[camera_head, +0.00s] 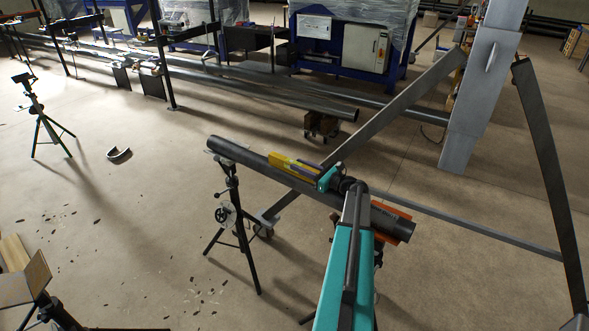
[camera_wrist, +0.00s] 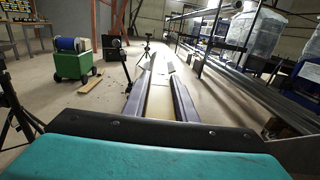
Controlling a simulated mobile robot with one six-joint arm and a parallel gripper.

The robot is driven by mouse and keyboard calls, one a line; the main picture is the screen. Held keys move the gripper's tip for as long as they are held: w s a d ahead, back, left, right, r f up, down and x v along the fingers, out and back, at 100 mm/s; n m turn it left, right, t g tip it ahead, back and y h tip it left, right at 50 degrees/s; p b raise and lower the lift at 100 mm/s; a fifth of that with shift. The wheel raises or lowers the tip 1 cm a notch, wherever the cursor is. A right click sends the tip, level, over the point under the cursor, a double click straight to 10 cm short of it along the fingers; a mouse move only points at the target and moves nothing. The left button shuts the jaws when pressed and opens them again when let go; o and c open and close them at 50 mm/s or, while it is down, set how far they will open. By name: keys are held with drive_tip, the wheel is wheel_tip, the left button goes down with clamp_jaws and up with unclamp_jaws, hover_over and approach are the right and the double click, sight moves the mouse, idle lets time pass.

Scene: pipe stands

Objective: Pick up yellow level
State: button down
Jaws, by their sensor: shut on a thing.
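The yellow level (camera_head: 290,165) lies lengthwise along the top of a long dark pipe (camera_head: 250,158) in the head view. I cannot tell whether it rests on the pipe or is just above it. My gripper (camera_head: 323,179) is shut on the level's near end, which it hides. In the wrist view, the yellow level (camera_wrist: 160,103) runs straight away from the teal and black gripper body, between long dark edges.
A tripod stand (camera_head: 234,200) holds up the pipe's far end. An orange support (camera_head: 383,216) is under its near end. A slanted grey beam (camera_head: 395,108) rises just behind. Another stand (camera_head: 40,118) is at the left. Open floor lies left of the pipe. A green cart (camera_wrist: 73,62) shows in the wrist view.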

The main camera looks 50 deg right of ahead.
drive_tip(key=shift+r, duration=0.1)
drive_tip(key=shift+r+b, duration=2)
drive_tip(key=shift+r, duration=2.95)
